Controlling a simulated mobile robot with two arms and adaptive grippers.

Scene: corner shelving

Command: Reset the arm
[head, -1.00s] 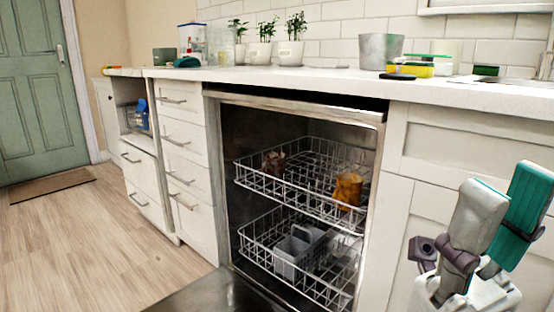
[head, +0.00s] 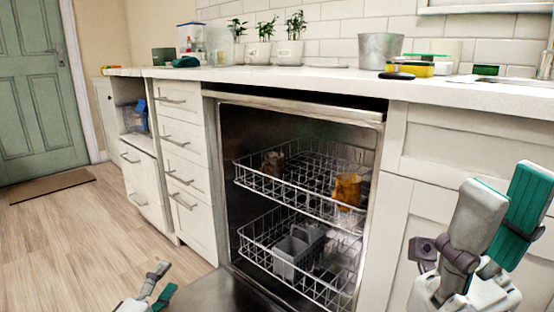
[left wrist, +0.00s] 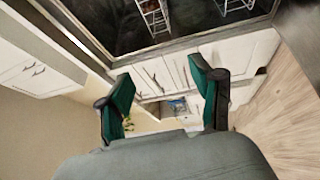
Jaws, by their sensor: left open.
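My left gripper (head: 163,278) shows at the bottom left of the head view, low in front of the open dishwasher. In the left wrist view its two green fingers (left wrist: 160,78) are spread wide with nothing between them. My right gripper (head: 508,190) stands upright at the right edge of the head view, before the white cabinet front. Its grey and teal fingers overlap in the picture, so their gap cannot be judged. No object shows in it.
The dishwasher is open, with its upper rack (head: 300,190) and lower rack (head: 335,290) in view. An amber cup (head: 347,190) stands in the upper rack. The counter (head: 300,76) holds plants and a grey pot (head: 380,51). Wooden floor (head: 90,235) lies clear to the left.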

